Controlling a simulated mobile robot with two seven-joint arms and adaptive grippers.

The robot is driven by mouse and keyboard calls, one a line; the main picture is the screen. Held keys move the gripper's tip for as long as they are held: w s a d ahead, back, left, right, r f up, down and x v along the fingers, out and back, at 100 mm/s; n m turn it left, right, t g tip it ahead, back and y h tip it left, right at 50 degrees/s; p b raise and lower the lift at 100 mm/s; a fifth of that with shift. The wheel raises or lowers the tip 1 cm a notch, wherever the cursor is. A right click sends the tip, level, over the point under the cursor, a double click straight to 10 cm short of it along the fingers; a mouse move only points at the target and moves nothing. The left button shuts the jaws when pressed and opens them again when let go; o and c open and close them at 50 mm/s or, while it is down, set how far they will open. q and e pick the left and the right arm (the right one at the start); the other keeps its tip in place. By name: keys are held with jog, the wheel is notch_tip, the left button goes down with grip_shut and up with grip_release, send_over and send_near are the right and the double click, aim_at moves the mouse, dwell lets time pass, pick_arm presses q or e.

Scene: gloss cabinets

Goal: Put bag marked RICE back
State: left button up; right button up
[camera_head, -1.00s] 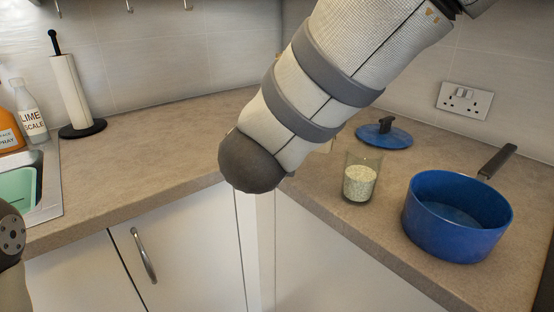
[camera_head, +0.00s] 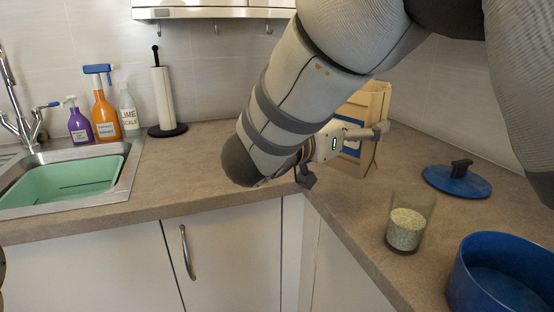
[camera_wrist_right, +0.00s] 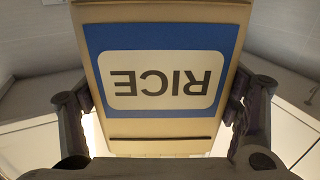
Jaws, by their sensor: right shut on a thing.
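The RICE bag (camera_head: 374,105) is a tan paper bag with a blue-bordered label, near the back corner of the counter. In the head view my right arm hides part of it, and I cannot tell whether its base touches the counter. My right gripper (camera_head: 343,152) is shut on the bag. In the right wrist view the bag (camera_wrist_right: 165,125) sits between the two fingers, and its RICE label reads upside down. My left gripper is not in view.
A glass of rice grains (camera_head: 406,231), a blue pot (camera_head: 462,285) and a blue lid (camera_head: 457,184) stand on the right counter. A paper towel holder (camera_head: 163,95), several bottles (camera_head: 105,115) and a sink (camera_head: 125,185) are at left. The middle left counter is clear.

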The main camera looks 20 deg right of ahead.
jog(key=w+d+f, duration=0.1)
jog(key=d+f, duration=0.1)
jog(key=f, duration=0.1)
jog(key=w+d+f, duration=0.2)
jog(key=f, duration=0.2)
jog(key=w+d+f+b, duration=0.1)
jog(key=d+f, duration=0.1)
jog(key=f, duration=0.1)
jog(key=shift+w+d+f, duration=0.1)
jog(key=shift+w+f, duration=0.15)
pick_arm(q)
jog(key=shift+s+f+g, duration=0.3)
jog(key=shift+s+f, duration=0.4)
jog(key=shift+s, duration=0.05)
pick_arm(e)
jog(key=shift+r, duration=0.15)
jog(key=o, duration=1.6)
jog(key=shift+f, duration=0.2)
jog(key=shift+c, duration=0.2)
